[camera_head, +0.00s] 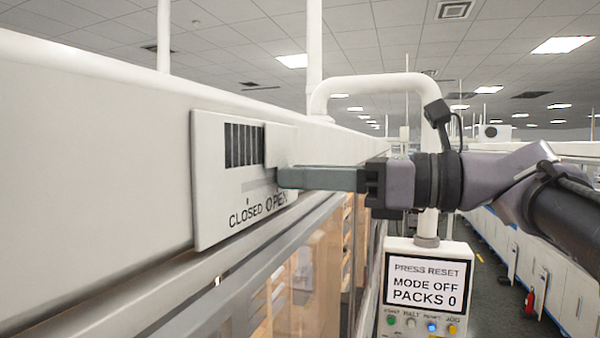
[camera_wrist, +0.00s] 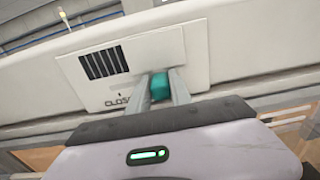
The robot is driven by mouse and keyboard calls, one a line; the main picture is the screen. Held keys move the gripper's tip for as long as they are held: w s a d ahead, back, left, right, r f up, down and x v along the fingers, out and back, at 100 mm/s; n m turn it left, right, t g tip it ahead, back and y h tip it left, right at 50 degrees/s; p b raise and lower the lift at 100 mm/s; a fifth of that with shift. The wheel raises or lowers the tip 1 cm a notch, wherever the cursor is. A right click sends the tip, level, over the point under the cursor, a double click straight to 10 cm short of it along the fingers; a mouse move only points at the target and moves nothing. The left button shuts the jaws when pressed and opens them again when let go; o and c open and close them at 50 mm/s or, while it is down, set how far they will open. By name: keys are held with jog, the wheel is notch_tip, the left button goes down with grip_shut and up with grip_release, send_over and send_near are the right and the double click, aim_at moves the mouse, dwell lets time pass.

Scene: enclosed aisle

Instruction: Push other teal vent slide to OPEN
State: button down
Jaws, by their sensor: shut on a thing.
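The white vent plate (camera_head: 209,190) is on the white wall panel at left in the head view, with CLOSED and OPEN lettering along its bottom. Its dark vertical slots (camera_head: 244,146) are exposed. The plate also shows in the wrist view (camera_wrist: 92,92), with its slots (camera_wrist: 104,63) left of my fingers. My gripper (camera_head: 284,178) reaches in from the right, its fingertips at the plate's right part over OPEN. In the wrist view the teal slide knob (camera_wrist: 160,86) sits between the two grey fingers, which are shut on it. The fingers hide the knob in the head view.
A control box (camera_head: 427,290) reading PRESS RESET, MODE OFF, PACKS 0 hangs below my arm on a white post. A white bent pipe (camera_head: 375,84) rises behind my gripper. A metal rail (camera_head: 150,285) runs below the vent. The aisle floor is open at right.

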jog(key=shift+w+d, duration=0.1)
jog(key=c, duration=1.4)
grip_release()
jog(key=shift+o, duration=1.2)
jog(key=shift+w, duration=0.1)
jog(key=shift+w+f, duration=0.1)
jog(key=shift+s+d, duration=0.2)
jog(key=b+v, duration=0.4)
jog(key=v, duration=1.3)
jog(key=shift+w, duration=0.1)
